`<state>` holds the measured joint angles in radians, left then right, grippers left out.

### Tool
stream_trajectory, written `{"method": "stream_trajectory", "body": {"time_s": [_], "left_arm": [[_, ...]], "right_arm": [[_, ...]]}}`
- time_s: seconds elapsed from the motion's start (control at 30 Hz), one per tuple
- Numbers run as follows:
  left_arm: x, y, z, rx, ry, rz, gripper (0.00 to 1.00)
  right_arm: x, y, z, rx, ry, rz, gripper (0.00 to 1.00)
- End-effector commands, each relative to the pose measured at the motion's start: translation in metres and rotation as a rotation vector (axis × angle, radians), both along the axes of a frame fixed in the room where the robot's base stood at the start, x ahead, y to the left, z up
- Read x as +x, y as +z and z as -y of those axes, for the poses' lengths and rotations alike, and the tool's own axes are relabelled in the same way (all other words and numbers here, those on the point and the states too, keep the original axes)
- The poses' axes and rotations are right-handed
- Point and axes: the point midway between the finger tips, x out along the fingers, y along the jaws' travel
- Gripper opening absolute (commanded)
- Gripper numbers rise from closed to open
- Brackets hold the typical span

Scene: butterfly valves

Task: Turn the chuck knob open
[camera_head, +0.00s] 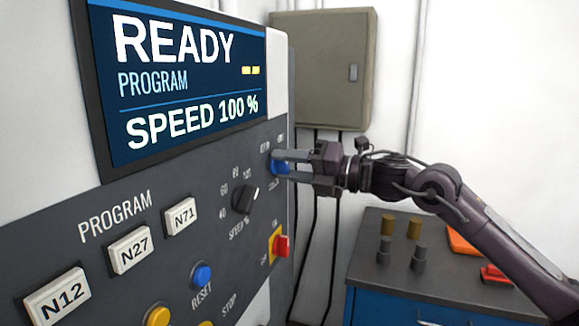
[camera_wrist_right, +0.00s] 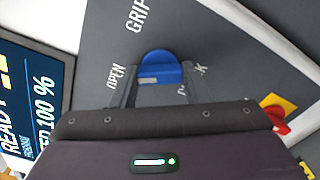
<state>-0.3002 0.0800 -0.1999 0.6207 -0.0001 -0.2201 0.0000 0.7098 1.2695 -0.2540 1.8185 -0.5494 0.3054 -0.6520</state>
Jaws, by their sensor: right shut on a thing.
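The chuck knob is a round blue knob (camera_head: 279,168) at the right edge of the grey control panel (camera_head: 215,190). It also shows in the right wrist view (camera_wrist_right: 160,68), with labels around it reading OPEN, GRIP and a partly covered one. My right gripper (camera_head: 283,166) comes in from the right and is shut on the knob, one finger on each side. In the right wrist view the fingers (camera_wrist_right: 159,88) reach the knob from below, and part of the knob is hidden by them. My left gripper is not in view.
A black speed dial (camera_head: 245,198) and a red switch on a yellow plate (camera_head: 280,246) sit near the knob. A screen (camera_head: 185,75) is above. A grey wall box (camera_head: 322,70) and a bench (camera_head: 400,275) with small cylinders stand behind.

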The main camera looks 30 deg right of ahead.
Motion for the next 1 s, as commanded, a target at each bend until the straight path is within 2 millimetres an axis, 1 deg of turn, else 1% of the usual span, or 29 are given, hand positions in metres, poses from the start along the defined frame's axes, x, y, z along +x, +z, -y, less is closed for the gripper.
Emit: {"method": "stream_trajectory", "body": {"time_s": [0.07, 0.1, 0.27, 0.53, 0.63, 0.77, 0.9, 1.0], "left_arm": [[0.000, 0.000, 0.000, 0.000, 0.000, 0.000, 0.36], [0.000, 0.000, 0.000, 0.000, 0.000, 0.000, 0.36], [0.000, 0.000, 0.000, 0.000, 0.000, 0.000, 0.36], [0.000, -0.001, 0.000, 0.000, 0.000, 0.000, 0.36], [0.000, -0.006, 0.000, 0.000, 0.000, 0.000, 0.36], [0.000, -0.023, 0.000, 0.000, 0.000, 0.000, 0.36], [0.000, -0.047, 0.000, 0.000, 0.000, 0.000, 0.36], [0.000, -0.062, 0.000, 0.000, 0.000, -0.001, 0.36]], "right_arm": [[0.000, -0.002, 0.000, -0.003, 0.001, -0.002, 0.19], [0.000, -0.002, 0.000, -0.003, 0.001, -0.002, 0.43], [0.000, -0.001, 0.000, -0.003, 0.001, -0.001, 0.64], [0.000, -0.001, 0.000, -0.002, 0.000, 0.000, 0.64], [-0.003, -0.003, 0.004, -0.002, -0.002, -0.001, 0.64], [-0.015, -0.008, 0.015, -0.005, -0.004, -0.001, 0.64], [-0.030, -0.011, 0.029, -0.006, -0.005, -0.002, 0.64], [-0.040, -0.011, 0.036, -0.008, -0.002, -0.003, 0.64]]}}
